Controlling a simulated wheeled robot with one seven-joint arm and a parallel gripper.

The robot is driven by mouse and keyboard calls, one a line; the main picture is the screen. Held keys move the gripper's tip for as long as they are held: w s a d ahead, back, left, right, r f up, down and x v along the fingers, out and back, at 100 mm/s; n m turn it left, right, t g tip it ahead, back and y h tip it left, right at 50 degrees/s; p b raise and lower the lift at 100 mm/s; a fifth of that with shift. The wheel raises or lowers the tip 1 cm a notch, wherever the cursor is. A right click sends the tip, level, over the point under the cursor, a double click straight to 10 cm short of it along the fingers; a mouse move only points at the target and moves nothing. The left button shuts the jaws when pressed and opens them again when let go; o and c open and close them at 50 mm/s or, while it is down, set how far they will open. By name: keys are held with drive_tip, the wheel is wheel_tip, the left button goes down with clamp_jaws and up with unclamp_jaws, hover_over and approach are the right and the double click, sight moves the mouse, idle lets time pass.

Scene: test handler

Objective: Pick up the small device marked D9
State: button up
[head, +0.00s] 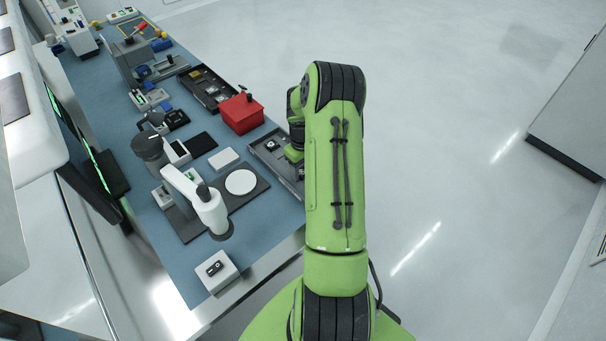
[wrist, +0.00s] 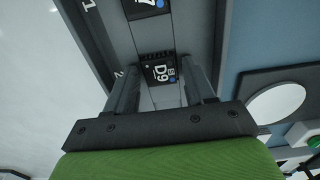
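The small black device marked D9 (wrist: 160,72) lies in a grey tray (wrist: 215,40) in the wrist view, with a blue dot and white lettering. My gripper (wrist: 159,86) is open, with one finger to each side of the D9 device; I cannot tell whether either finger touches it. A second dark device (wrist: 146,8) with a partly cut-off mark lies further up the same tray. In the head view, the tray (head: 262,156) shows at the bench's right edge, partly hidden by my arm. My fingers and the D9 device cannot be made out there.
A red box (head: 241,113) stands just behind the tray. A white round plate (head: 241,182) on a dark base and a white microscope-like instrument (head: 207,207) stand to the left. A white block (head: 214,271) sits at the near bench corner. The floor right of the bench is clear.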

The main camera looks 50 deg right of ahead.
sight(302, 171)
drive_tip(key=shift+r, duration=0.1)
drive_tip(key=c, duration=0.8)
drive_tip(key=shift+o, duration=0.2)
drive_tip(key=shift+r+p, duration=1.55)
drive_tip(key=shift+r, duration=0.95)
